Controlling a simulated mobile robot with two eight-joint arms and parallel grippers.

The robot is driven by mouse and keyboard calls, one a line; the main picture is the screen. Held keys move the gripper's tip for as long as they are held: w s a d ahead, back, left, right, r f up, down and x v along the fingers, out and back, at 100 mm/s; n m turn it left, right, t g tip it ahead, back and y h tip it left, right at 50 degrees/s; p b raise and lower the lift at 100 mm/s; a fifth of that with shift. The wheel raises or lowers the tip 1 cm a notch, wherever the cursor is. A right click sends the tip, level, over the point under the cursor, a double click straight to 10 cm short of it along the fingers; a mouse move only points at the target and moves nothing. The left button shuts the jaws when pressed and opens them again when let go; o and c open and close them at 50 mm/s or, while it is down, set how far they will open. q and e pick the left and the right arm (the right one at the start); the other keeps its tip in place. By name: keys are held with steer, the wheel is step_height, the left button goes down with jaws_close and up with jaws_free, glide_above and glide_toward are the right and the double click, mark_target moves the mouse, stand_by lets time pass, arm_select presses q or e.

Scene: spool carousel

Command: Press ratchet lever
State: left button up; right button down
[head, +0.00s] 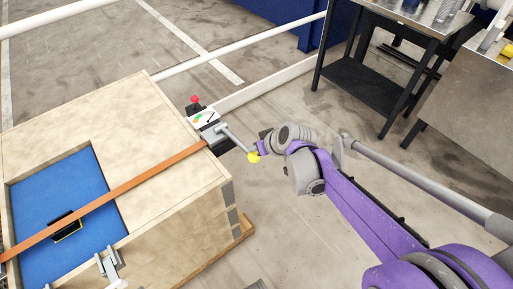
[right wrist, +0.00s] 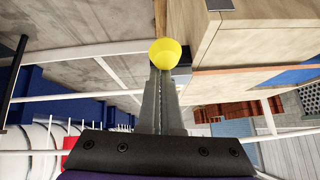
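In the head view, the ratchet (head: 213,133) sits on the crate's far right edge, at the end of an orange strap (head: 120,191). Its grey lever (head: 236,140) sticks out to the right, past the crate, and ends in a yellow knob (head: 254,157). My right gripper (head: 262,148) is right beside the knob. In the right wrist view, its two grey fingers (right wrist: 162,78) lie close together, shut, with their tips at the yellow knob (right wrist: 165,52). The knob appears at or just beyond the tips; whether they touch cannot be told. My left gripper is out of view.
The wooden crate (head: 165,105) has a blue inset (head: 45,180) and a metal latch (head: 110,265) at the front. A gauge with a red knob (head: 195,99) stands behind the ratchet. White rails run behind. A dark workbench (head: 370,85) stands at the upper right. Floor right of the crate is open.

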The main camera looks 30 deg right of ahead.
steer(key=r, duration=0.1)
steer(key=r+p, duration=0.1)
steer(key=r, duration=0.1)
steer(key=shift+w+d+r, duration=0.15)
steer(key=shift+w+d, duration=0.1)
steer(key=shift+w, duration=0.1)
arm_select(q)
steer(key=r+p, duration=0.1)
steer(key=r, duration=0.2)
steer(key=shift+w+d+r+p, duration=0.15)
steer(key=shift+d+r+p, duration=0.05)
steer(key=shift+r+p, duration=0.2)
arm_select(e)
steer(key=v, duration=0.8)
steer(key=shift+s, duration=0.5)
steer(key=shift+w, duration=0.1)
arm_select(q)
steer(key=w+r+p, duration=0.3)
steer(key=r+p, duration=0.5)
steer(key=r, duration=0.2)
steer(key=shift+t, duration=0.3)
arm_select(e)
steer(key=w+a+r+n+g+h, duration=0.1)
steer(key=w+a+r+n+g, duration=0.2)
steer(key=w+g, duration=0.5)
steer(key=shift+w+r+n+g+h, duration=0.2)
steer(key=shift+r+n+g+h, duration=0.15)
steer(key=shift+n+g, duration=0.3)
